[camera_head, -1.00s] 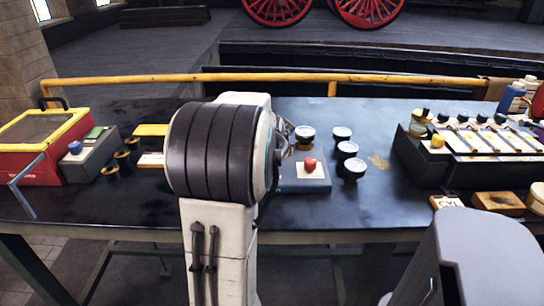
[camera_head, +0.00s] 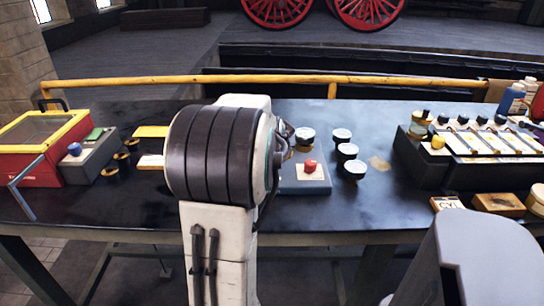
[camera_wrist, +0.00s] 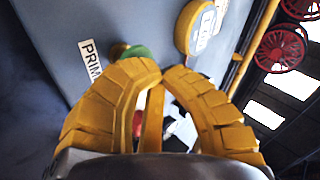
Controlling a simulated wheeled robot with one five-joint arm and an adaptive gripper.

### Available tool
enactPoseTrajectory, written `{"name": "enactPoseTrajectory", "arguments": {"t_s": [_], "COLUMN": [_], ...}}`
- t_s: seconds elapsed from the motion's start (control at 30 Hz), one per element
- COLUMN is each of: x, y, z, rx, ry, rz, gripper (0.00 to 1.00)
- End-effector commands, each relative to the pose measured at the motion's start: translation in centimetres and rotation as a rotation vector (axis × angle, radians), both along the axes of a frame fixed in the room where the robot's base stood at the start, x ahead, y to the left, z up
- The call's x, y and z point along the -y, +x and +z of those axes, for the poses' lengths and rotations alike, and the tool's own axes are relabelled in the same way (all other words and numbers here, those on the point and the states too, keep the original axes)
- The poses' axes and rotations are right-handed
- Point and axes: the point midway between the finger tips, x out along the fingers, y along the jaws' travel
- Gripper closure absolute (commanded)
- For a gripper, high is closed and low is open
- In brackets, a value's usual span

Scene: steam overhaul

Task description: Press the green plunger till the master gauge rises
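In the wrist view the green plunger (camera_wrist: 133,53) stands on a grey surface, partly hidden behind the left finger. A label reading "PRIM", with its end hidden, lies beside it. My gripper (camera_wrist: 161,74) has its yellow fingers brought together at the tips, near the plunger; I cannot tell if they touch it. Nothing shows held. A yellow-rimmed round dial (camera_wrist: 198,28) is above the fingers; its needle is unreadable, and I cannot tell if it is the master gauge. In the head view my arm hides most of the gripper and the plunger.
A grey box with a red knob (camera_head: 310,166) sits right of my arm, among several dark round pots (camera_head: 347,151). A red case (camera_head: 33,177) and blue-knobbed box (camera_head: 75,149) are left. A valve rack (camera_head: 470,170) stands right. A yellow rail (camera_head: 300,79) runs behind.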

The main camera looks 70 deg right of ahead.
Motion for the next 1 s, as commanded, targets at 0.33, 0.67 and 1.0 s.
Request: {"name": "enactPoseTrajectory", "arguments": {"t_s": [0.33, 0.67, 1.0], "x": [-0.1, 0.0, 0.0], "y": [0.0, 0.0, 0.0], "z": [1.7, 3.1, 3.2], "rx": [-0.001, 0.000, 0.000], "ry": [0.005, 0.002, 0.000], "rz": [0.000, 0.000, 0.000], "gripper": [1.00, 1.00, 1.00]}}
